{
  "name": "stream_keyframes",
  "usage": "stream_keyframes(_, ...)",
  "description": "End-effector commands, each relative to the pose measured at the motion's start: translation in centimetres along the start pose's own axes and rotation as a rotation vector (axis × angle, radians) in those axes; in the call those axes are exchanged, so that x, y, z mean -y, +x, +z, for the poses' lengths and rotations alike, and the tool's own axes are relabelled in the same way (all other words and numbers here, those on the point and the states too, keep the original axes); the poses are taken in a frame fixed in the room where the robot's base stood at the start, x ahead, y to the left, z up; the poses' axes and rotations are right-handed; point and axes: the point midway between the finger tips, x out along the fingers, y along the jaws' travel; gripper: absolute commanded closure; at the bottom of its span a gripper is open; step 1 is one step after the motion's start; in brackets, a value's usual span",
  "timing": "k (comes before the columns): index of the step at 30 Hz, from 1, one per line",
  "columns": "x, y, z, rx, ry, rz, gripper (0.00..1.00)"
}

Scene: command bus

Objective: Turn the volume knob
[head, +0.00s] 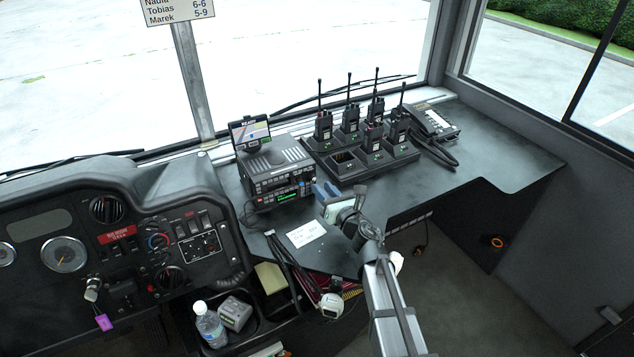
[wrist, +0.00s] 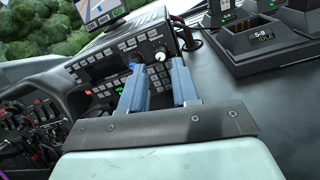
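The black radio unit (head: 270,181) stands on the dark counter, with rows of buttons and a small green display. In the head view my gripper (head: 322,192) is just right of the radio front.
A charging tray (head: 368,170) with several handheld radios (head: 323,125) stands behind to the right, beside a desk phone (head: 434,122). A small screen (head: 250,132) tops the radio. A white note (head: 306,234) and cables lie in front. The counter's right side is clear.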

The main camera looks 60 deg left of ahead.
Motion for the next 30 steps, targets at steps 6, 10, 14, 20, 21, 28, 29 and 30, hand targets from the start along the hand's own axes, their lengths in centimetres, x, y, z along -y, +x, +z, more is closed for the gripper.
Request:
stream_keyframes(6,0.2,3.3,0.0,0.0,0.001,-0.001,0.7)
stream_keyframes(10,0.1,4.3,0.0,0.0,0.001,-0.001,0.7)
stream_keyframes(14,0.1,4.7,0.0,0.0,0.001,-0.001,0.7)
stream_keyframes(20,0.0,4.7,0.0,0.0,0.001,-0.001,0.7)
stream_keyframes(21,0.0,4.7,0.0,0.0,0.001,-0.001,0.7)
stream_keyframes(28,0.1,4.7,0.0,0.0,0.001,-0.001,0.86)
stream_keyframes(29,0.1,4.7,0.0,0.0,0.001,-0.001,0.89)
stream_keyframes(30,0.1,4.7,0.0,0.0,0.001,-0.001,0.93)
